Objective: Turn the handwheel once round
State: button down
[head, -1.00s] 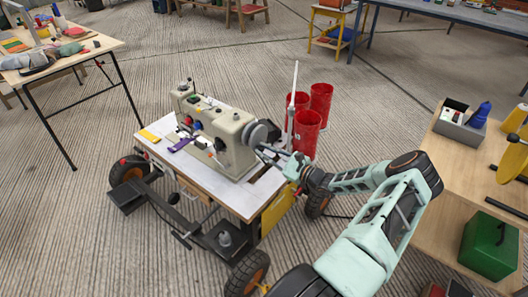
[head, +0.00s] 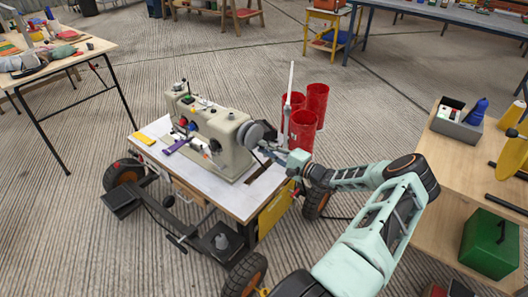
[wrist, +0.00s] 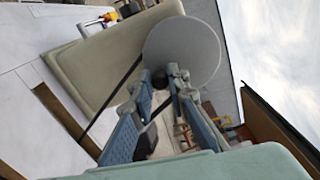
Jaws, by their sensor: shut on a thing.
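A beige sewing machine (head: 222,128) stands on a wheeled work table. Its grey round handwheel (head: 250,134) is on the machine's right end, facing my arm. My gripper (head: 265,149) is at the lower right edge of the handwheel. In the wrist view the handwheel (wrist: 185,48) fills the upper middle as a pale grey disc. The two blue fingers of my gripper (wrist: 163,82) reach its lower rim and are shut on it. The exact contact at the fingertips is partly hidden.
The white table top (head: 235,203) carries a purple item (head: 177,144) and a yellow item (head: 146,136). Red bins (head: 304,130) stand close behind my gripper. A wooden bench (head: 455,185) with a green box (head: 487,246) is at the right. The floor at the front left is clear.

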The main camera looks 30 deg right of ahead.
jog(key=shift+w+d+r+n+b, duration=0.1)
jog(key=shift+d+r+n+b, duration=0.25)
jog(key=shift+n, duration=1.25)
jog(key=shift+w+d+r+n+b, duration=0.15)
jog(key=shift+d+n+b, duration=0.25)
jog(key=shift+n, duration=1.2)
jog(key=shift+w+d+r+n+b, duration=0.1)
jog(key=shift+d+r+n+b, duration=0.2)
jog(key=shift+n, duration=1.3)
jog(key=shift+d, duration=0.15)
jog(key=c, duration=1.8)
grip_release()
jog(key=shift+c, duration=0.2)
jog(key=shift+s, duration=0.1)
jog(key=v, duration=1.1)
jog(key=shift+s, duration=0.4)
jog(key=shift+d, duration=0.15)
